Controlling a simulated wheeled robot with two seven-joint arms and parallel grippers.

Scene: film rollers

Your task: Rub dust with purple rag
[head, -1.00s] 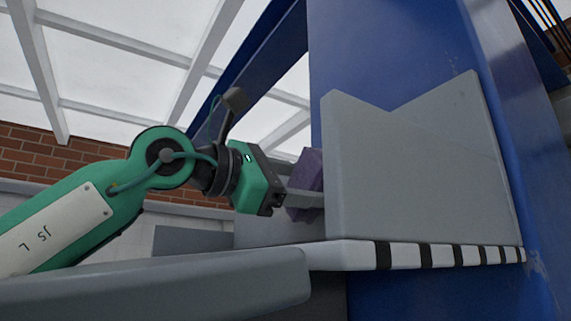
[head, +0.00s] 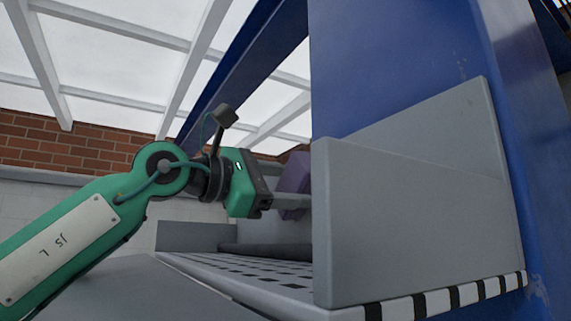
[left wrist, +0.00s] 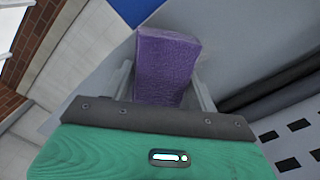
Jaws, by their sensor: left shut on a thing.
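My left gripper (head: 284,201) is shut on the purple rag (head: 294,173), a block-like purple piece held up between its fingers. In the left wrist view the rag (left wrist: 166,66) sits between the two grey fingers (left wrist: 163,90). In the head view the rag is above the slotted machine bed, just left of the grey side panel, which hides part of the view behind it. I cannot make out any dust. My right gripper is not in view.
A grey side panel (head: 410,215) stands right of the rag, against a blue machine frame (head: 400,60). Below is a white bed with dark slots (head: 225,268). Dark rollers show at its back (head: 265,250) and in the left wrist view (left wrist: 272,88).

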